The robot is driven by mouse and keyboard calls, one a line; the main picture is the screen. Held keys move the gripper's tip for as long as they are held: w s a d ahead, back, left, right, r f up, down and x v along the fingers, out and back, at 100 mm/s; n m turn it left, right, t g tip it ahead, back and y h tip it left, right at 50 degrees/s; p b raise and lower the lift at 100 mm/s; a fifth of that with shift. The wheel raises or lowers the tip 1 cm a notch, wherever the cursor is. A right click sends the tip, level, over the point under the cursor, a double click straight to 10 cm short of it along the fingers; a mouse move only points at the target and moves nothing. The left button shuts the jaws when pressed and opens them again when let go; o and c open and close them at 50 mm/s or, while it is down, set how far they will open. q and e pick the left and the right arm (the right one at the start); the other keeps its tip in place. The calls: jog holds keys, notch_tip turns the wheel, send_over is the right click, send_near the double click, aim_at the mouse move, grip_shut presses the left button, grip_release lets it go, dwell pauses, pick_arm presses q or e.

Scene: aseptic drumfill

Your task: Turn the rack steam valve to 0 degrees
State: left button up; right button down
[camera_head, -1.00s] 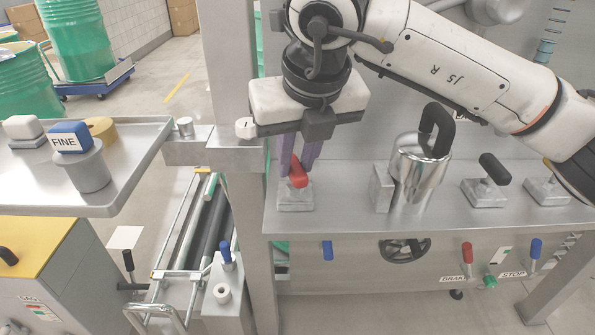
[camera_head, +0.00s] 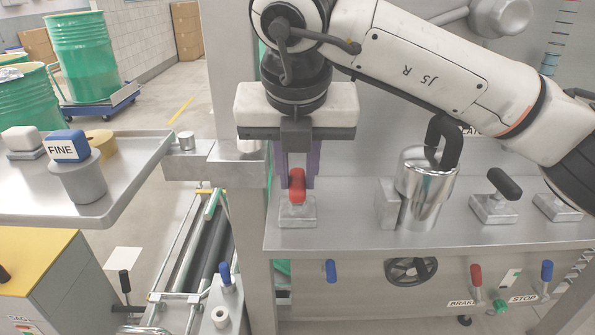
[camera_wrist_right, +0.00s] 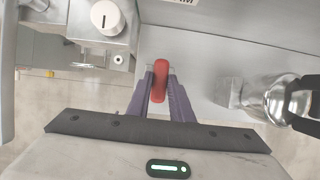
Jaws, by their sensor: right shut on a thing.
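The steam valve with a red handle (camera_head: 297,184) stands on a square metal base (camera_head: 297,212) at the left end of the steel rack shelf. My right gripper (camera_head: 298,172) is above it with its purple fingers around the red handle, shut on it. In the right wrist view the red handle (camera_wrist_right: 159,82) lies between the two purple fingers, pointing away from the gripper. The handle looks nearly in line with the fingers. My left gripper is not in view.
A shiny metal jug (camera_head: 425,190) with a black handle stands right of the valve. Two black-handled valves, one here (camera_head: 497,195), sit further right. A tray (camera_head: 120,190) with a FINE block (camera_head: 66,146) is at left. Levers hang below the shelf.

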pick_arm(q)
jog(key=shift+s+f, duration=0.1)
pick_arm(e)
jog(key=c, duration=1.6)
grip_release()
pick_arm(q)
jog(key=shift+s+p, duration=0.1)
jog(key=shift+p, duration=0.3)
pick_arm(e)
jog(key=v, duration=1)
jog(key=shift+s+r, duration=0.1)
jog(key=shift+r, duration=0.05)
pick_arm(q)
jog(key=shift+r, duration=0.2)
pick_arm(e)
jog(key=shift+s, duration=0.1)
